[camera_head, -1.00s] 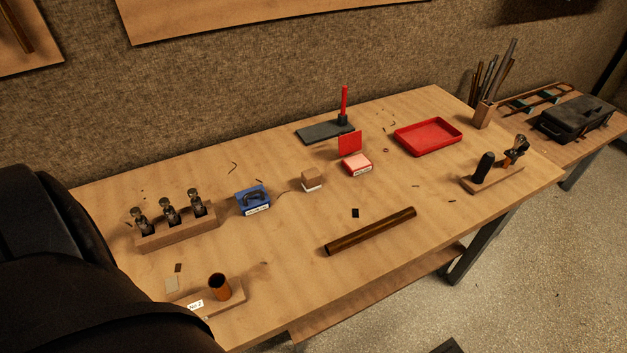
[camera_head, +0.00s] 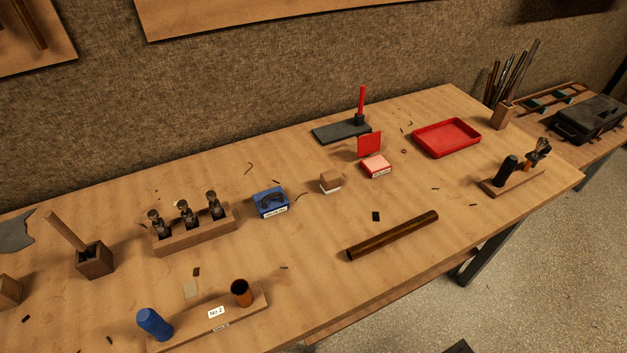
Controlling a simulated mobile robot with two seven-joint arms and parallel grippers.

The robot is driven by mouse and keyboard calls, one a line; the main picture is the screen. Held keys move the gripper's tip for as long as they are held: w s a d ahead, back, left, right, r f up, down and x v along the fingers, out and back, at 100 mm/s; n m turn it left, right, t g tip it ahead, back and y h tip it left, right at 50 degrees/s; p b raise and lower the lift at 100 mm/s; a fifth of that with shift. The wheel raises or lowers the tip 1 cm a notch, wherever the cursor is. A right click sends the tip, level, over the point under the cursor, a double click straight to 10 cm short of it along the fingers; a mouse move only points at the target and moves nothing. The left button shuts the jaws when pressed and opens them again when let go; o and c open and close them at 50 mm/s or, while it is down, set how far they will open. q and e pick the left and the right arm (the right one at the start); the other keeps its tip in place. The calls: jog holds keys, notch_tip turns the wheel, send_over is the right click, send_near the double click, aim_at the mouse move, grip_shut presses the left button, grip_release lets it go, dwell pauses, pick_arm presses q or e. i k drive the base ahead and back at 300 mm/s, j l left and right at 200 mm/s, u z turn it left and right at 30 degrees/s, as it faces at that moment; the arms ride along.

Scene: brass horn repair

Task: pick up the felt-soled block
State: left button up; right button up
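The felt-soled block (camera_head: 330,179) is a small brown wooden cube with a pale white layer at its bottom. It stands upright on the bench (camera_head: 310,270), near the middle of the view. It is between a blue box (camera_head: 271,203) with a dark curved piece on top and an open red box (camera_head: 376,166). Nothing touches it. Neither of my grippers is in view.
A long dark rod (camera_head: 393,236) lies to the right in front of the block. A wooden rack with several bottles (camera_head: 194,230) stands to the left. A red tray (camera_head: 446,138) is at the back right. Bare bench lies directly in front of the block.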

aim_at(330, 179)
jog(key=l+u, duration=0.5)
jog(key=u, duration=0.25)
jog(key=l+u, duration=0.2)
jog(key=u, duration=0.15)
